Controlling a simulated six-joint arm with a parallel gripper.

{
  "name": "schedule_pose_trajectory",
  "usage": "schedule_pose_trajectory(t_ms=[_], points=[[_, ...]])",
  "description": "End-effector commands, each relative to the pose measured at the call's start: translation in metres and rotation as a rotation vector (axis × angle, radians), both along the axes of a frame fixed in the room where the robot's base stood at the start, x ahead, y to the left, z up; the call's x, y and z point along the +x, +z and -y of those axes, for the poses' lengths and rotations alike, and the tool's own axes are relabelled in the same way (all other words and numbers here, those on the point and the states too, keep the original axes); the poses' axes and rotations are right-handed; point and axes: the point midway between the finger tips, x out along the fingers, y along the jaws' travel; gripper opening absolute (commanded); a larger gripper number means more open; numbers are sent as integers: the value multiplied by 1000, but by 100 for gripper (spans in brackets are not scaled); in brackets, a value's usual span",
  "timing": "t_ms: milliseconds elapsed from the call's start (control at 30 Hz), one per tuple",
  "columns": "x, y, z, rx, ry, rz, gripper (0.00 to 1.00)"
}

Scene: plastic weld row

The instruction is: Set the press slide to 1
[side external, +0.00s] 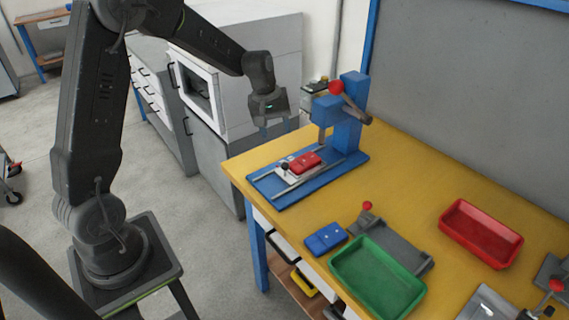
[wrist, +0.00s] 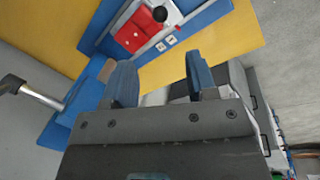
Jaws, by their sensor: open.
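The press (side external: 347,130) is blue, with a tall column and a red-knobbed lever, at the back of the yellow table. Its slide (side external: 281,182) is a pale plate on rails along the blue base. A red part (side external: 305,162) lies on the slide, and a small black knob (side external: 285,166) stands beside it. The wrist view also shows the red part (wrist: 133,30) and the knob (wrist: 160,14). Two small labels (wrist: 166,42) near the slide are too small to read. My gripper (side external: 277,130) is open and empty, above and apart from the slide; its fingers show in the wrist view (wrist: 160,74).
A blue part (side external: 325,239), a green tray (side external: 378,278), a red tray (side external: 481,235) and a grey fixture (side external: 400,243) with a red knob stand on the table (side external: 405,180). The press column and lever rise right of my gripper. The space around my gripper is free.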

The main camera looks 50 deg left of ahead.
Motion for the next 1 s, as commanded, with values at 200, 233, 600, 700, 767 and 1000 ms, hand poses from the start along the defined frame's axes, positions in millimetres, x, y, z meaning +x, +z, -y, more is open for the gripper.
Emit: schedule_pose_trajectory(t_ms=[200, 233, 600, 700, 767, 1000], points=[[6, -44, 6, -2, -6, -8, 52], [7, -50, 7, -2, -5, -8, 52], [18, -111, 13, 1, -6, -4, 52], [19, -118, 14, 1, -7, -4, 52], [20, -120, 14, 1, -7, -3, 52], [20, -122, 14, 2, -7, -2, 52]])
